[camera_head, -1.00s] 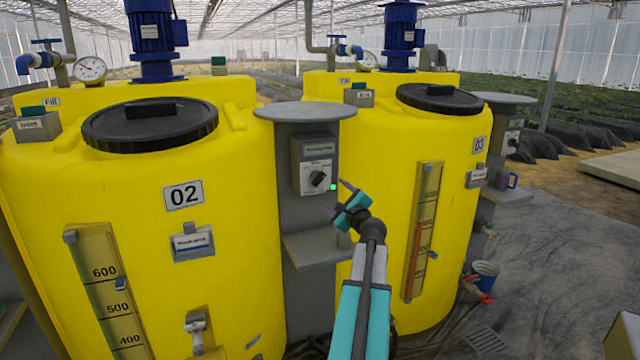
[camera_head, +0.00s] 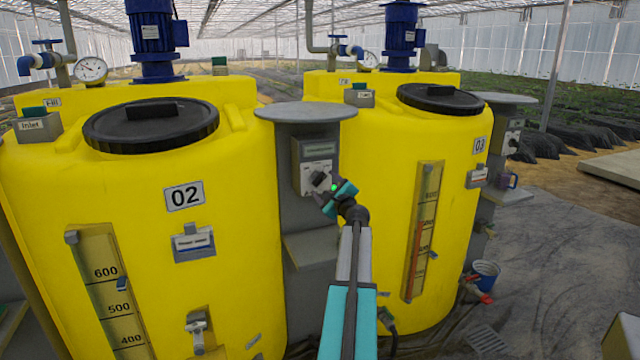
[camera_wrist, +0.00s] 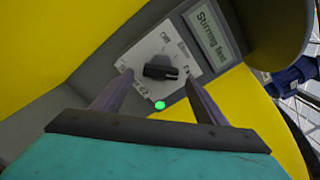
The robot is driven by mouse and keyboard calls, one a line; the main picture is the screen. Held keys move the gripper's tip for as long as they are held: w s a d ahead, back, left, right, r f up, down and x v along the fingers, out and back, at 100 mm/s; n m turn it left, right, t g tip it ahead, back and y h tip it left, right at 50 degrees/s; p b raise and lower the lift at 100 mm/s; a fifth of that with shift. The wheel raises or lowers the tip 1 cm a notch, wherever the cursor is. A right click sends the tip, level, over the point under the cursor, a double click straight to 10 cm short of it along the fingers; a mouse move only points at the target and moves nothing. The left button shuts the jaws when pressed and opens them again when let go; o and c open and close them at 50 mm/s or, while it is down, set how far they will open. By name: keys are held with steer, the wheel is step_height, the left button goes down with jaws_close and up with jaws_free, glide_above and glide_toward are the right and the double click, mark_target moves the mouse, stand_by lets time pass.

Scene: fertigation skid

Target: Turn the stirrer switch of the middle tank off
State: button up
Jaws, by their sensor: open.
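The switch box (camera_head: 316,150) is grey and sits on the grey post beside tank 02 (camera_head: 228,215). Its black knob (camera_head: 319,179) also shows in the wrist view (camera_wrist: 160,70), on a pale plate marked "Off" and other settings. The knob's bar lies crosswise there, with a small pale mark at its right end. A green light (camera_wrist: 160,105) glows by the plate. My gripper (camera_wrist: 158,79) is open, its two fingers to either side of the knob in that view; I cannot tell whether they touch it. In the head view my gripper (camera_head: 330,194) partly covers the plate.
A round grey cap (camera_head: 306,112) tops the post, and a grey shelf (camera_head: 310,250) juts out below the box. Tank 03 (camera_head: 385,180) stands close on the right. Another switch box (camera_head: 512,137) is beyond it. A blue bucket (camera_head: 485,273) stands on the floor at right.

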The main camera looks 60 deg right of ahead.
mark_target(321, 182)
steer(key=shift+x, duration=2.2)
steer(key=shift+s, duration=0.1)
